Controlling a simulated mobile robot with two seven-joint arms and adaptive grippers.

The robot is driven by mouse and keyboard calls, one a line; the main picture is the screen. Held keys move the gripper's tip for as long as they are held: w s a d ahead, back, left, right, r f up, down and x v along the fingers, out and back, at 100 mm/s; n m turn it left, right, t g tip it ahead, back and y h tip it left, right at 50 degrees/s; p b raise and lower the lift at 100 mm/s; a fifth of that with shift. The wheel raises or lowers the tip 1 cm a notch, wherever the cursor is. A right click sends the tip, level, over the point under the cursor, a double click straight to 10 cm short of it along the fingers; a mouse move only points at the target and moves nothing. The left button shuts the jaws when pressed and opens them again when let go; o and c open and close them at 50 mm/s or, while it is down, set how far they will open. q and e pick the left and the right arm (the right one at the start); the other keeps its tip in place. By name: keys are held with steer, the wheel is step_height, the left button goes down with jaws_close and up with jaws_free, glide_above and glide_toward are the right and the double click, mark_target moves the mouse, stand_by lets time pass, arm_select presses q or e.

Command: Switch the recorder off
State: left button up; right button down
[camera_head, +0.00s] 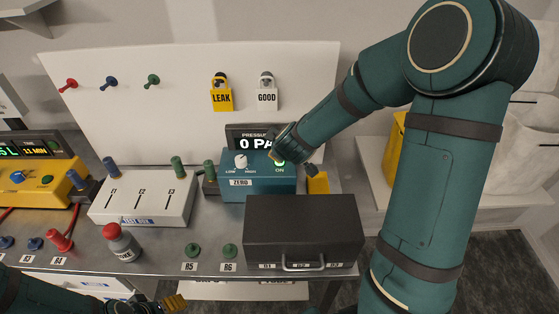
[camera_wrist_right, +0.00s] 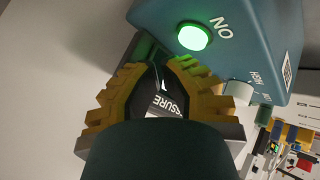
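No label reads "recorder" legibly. A blue box (camera_head: 235,190) stands mid-bench with a white knob (camera_head: 240,161) and a glowing green button (camera_head: 280,162) marked ON. The lit button also fills part of the right wrist view (camera_wrist_right: 194,37). Behind it a black PRESSURE display (camera_head: 250,135) is partly covered by my right arm.
A black case (camera_head: 305,225) with a handle stands right in front of the blue box. A white box (camera_head: 145,200), a red-capped bottle (camera_head: 122,243) and a yellow instrument (camera_head: 35,180) with a lit display are to the left. Green pegs (camera_head: 193,250) stand near the front.

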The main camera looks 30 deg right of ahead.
steer(key=shift+f, duration=0.2)
steer(key=shift+f, duration=0.25)
steer(key=shift+f+b, duration=0.35)
steer(key=shift+f, duration=0.05)
stand_by(0.8)
steer(key=shift+r, duration=0.1)
steer(key=shift+r+p, duration=0.8)
steer(key=shift+p, duration=0.3)
step_height(320, 180, up, 5)
steer(key=p, duration=0.5)
steer(key=shift+p, duration=0.35)
stand_by(0.4)
